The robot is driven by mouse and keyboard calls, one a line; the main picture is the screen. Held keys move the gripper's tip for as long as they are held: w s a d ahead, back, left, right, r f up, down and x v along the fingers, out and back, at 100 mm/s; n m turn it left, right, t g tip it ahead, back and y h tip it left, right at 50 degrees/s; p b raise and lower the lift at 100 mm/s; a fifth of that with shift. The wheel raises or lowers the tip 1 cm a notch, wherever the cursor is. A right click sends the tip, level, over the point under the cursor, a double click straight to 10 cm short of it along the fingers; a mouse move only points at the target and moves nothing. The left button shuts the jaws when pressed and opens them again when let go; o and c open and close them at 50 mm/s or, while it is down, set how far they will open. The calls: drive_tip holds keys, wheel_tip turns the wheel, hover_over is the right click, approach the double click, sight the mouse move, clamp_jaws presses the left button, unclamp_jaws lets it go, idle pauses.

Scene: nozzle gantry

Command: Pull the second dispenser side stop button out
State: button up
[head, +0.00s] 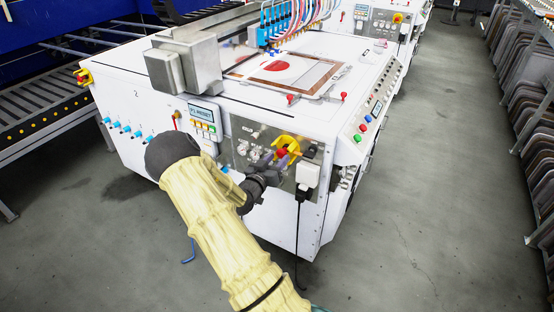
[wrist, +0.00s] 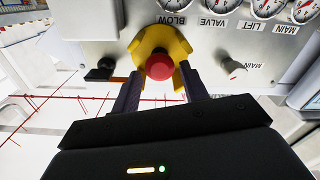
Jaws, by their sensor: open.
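A red mushroom stop button (wrist: 160,66) with a yellow collar (wrist: 150,38) sits on the metal side panel in the wrist view. In the head view the red button (head: 281,153) shows on the side of the white machine marked 2, with its yellow collar (head: 291,142) around it. My gripper (wrist: 159,88) is open, with one dark finger on each side of the button. The fingertips reach close to the button and collar. I cannot tell whether they touch. In the head view my gripper (head: 266,162) is at the panel, partly blended with the fittings there.
Several gauges (wrist: 226,5) line the panel beside the button. A black knob (wrist: 100,70) and a silver toggle (wrist: 232,67) flank it. A white plug box (head: 308,173) with a hanging black cable (head: 298,225) is at right. Open grey floor (head: 395,225) lies right of the machine.

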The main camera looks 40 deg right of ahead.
drive_tip(key=v, duration=1.6)
drive_tip(key=shift+a+p, duration=0.3)
drive_tip(key=shift+a, duration=0.05)
drive_tip(key=shift+f, duration=0.1)
